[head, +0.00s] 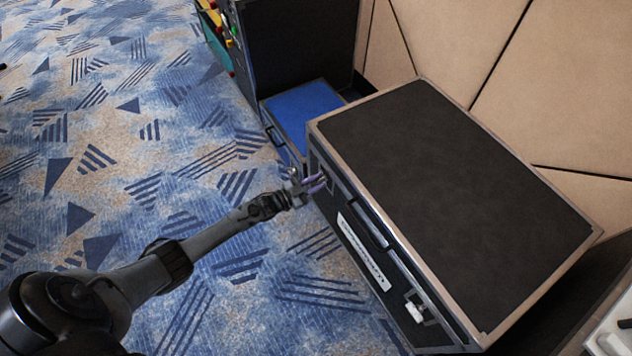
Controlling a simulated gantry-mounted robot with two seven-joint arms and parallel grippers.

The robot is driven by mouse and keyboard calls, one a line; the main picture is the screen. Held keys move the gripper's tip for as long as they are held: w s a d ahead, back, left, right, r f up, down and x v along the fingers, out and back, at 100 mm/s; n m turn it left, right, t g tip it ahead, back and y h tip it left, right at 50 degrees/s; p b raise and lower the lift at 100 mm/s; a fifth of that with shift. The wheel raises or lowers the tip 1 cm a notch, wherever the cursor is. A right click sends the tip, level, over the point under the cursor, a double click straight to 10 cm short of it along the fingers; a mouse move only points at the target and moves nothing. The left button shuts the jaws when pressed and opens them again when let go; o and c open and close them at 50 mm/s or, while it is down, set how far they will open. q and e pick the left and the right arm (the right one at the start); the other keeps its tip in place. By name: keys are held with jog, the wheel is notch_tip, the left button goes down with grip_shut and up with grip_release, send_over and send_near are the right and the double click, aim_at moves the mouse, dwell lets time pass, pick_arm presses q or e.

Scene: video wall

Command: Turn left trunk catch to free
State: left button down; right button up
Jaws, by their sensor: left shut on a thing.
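A black trunk (440,170) with metal edges stands on the carpet, its lid down. My left gripper (318,183) is at the left end of the trunk's front face, shut on the left trunk catch (328,184). The fingers hide most of this catch, so I cannot tell how far it is turned. The right trunk catch (415,311) shows clear near the right end of the front face. My right gripper is not in view.
A handle (368,222) and a white label strip (362,250) are on the trunk's front. A blue-topped case (302,112) stands close behind the gripper, beside a dark cabinet (290,40). A panelled wall (560,90) stands behind.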

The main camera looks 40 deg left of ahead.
pick_arm(q)
jog(key=n, duration=0.3)
jog(key=shift+n, duration=0.6)
jog(key=c, duration=1.3)
grip_release()
jog(key=shift+o, duration=0.2)
jog(key=shift+s+a+r+p, duration=0.1)
jog(key=shift+s+a+p, duration=0.1)
jog(key=shift+s+p, duration=0.4)
jog(key=p+v, duration=0.3)
jog(key=v, duration=0.6)
jog(key=shift+s, duration=0.25)
